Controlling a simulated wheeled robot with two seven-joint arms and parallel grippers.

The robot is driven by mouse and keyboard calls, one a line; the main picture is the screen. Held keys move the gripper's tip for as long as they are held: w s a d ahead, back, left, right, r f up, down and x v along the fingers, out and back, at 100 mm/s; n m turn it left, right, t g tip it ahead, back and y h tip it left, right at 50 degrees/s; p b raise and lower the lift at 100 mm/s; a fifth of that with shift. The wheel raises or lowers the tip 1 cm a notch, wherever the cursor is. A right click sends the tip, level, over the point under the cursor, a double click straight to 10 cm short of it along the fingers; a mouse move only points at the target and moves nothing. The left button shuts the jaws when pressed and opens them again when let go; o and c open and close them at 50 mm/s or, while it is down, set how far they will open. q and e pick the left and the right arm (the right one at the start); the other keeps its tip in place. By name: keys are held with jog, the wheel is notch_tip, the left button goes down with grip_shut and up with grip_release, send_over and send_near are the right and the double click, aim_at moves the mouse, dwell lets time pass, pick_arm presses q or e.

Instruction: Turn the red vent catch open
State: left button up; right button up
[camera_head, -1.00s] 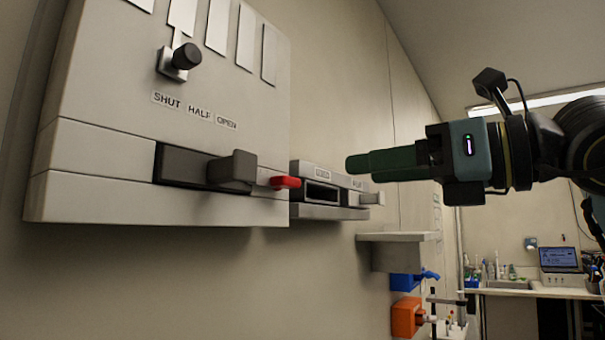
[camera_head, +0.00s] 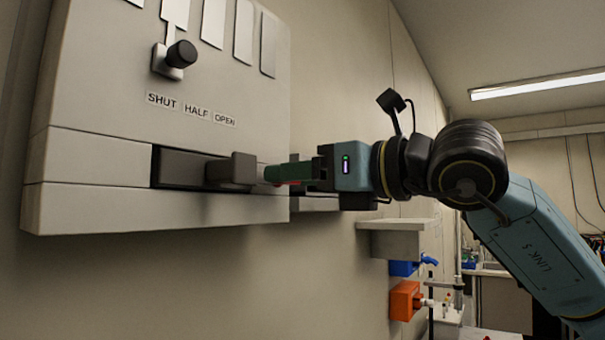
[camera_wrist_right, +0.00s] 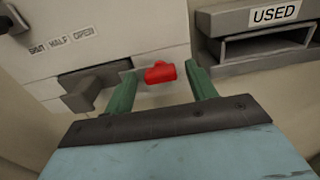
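The red vent catch (camera_wrist_right: 160,72) shows in the right wrist view on the lower part of the light grey panel (camera_head: 90,155). My right gripper (camera_wrist_right: 162,82) is open, with one green finger on each side of the catch and a gap visible on both sides. In the head view the right gripper (camera_head: 275,173) reaches the panel from the right, and its fingers hide nearly all of the catch. A grey block handle (camera_head: 231,171) on a dark slot (camera_wrist_right: 85,92) is just left of the fingers. My left gripper is not in view.
A black knob (camera_head: 181,54) sits above the labels SHUT, HALF and OPEN (camera_head: 190,109). A holder marked USED (camera_wrist_right: 265,45) is close on the right. A grey shelf (camera_head: 398,226) and blue and orange boxes (camera_head: 405,300) are lower right.

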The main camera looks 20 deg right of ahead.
jog(key=c, duration=0.9)
jog(key=shift+o, duration=0.2)
jog(key=shift+n, duration=0.3)
jog(key=n+b, duration=0.1)
jog(key=n, duration=0.7)
jog(key=n+b, duration=0.2)
jog(key=n, duration=0.7)
jog(key=shift+s+a+f+b, duration=0.15)
jog(key=shift+b, duration=0.15)
jog(key=shift+n, duration=0.3)
jog(key=o, duration=1)
